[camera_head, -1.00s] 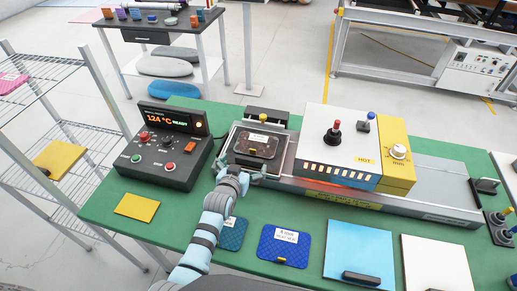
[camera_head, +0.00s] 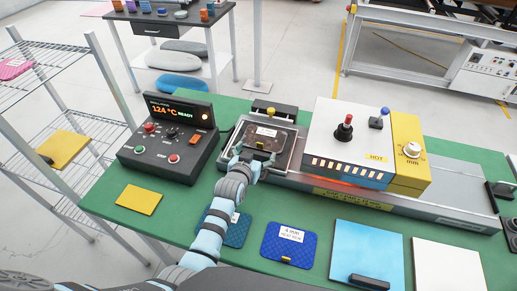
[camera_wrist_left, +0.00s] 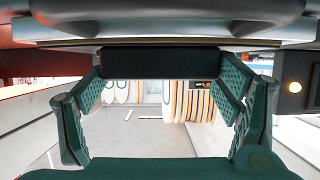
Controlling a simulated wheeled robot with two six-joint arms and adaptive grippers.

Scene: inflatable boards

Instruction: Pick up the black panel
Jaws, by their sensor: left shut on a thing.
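The black panel (camera_head: 282,140) is a dark, rounded plate with a white label. It lies in the grey tray (camera_head: 239,134) at the left end of the press machine. My left gripper (camera_head: 255,158) is at the panel's near edge, its arm coming from below. In the left wrist view my left gripper (camera_wrist_left: 160,75) has its two green fingers on either side of a black block (camera_wrist_left: 160,62), which looks like the panel's handle. The gripper is shut on it. The fingers partly hide the near edge in the head view. My right gripper is not in view.
A control box (camera_head: 168,150) reading 124 °C READY stands left of the tray. The white and yellow press (camera_head: 350,130) stands close on the right. Blue panels (camera_head: 290,243), a yellow plate (camera_head: 139,199) and a white board (camera_head: 447,268) lie along the green table's front.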

